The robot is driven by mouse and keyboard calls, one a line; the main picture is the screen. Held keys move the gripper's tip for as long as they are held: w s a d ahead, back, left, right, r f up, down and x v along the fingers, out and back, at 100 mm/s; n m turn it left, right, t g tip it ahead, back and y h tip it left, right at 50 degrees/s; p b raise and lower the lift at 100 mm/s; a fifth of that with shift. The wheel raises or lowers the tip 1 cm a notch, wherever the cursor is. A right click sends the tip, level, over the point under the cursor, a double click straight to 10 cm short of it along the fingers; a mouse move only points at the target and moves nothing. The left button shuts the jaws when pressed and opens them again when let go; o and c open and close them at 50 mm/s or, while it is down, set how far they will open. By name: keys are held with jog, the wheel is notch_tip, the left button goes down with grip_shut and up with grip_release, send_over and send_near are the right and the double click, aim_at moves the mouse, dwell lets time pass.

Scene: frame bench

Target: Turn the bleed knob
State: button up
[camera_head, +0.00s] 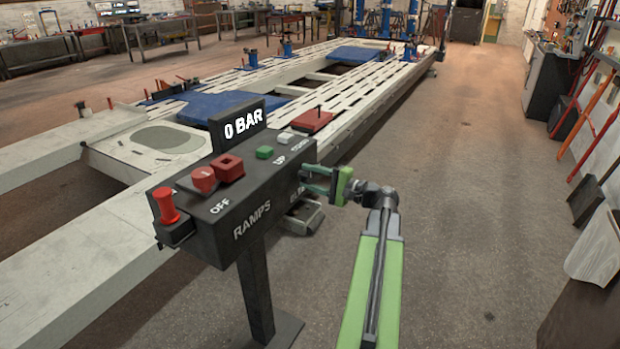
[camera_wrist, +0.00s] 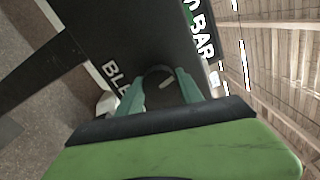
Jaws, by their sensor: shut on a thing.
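In the head view my gripper (camera_head: 310,180) reaches the box's right end from the right, and the fingers mostly hide the knob. Part of the "BLEED" lettering (camera_wrist: 115,77) shows beside the fingers. The display (camera_head: 240,124) on the box reads 0 BAR.
The box's top carries a red knob (camera_head: 204,180), a red square button guard (camera_head: 228,167), a green button (camera_head: 265,152) and a white button (camera_head: 286,137). A red plunger (camera_head: 165,204) stands at its left end. A long pale frame bench (camera_head: 180,140) lies behind.

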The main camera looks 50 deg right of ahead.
jog(key=shift+m, duration=1.3)
jog(key=o, duration=1.4)
jog(key=shift+s, duration=0.1)
jog(key=v, duration=1.7)
jog(key=shift+s, duration=0.2)
jog(key=shift+a+f, duration=0.1)
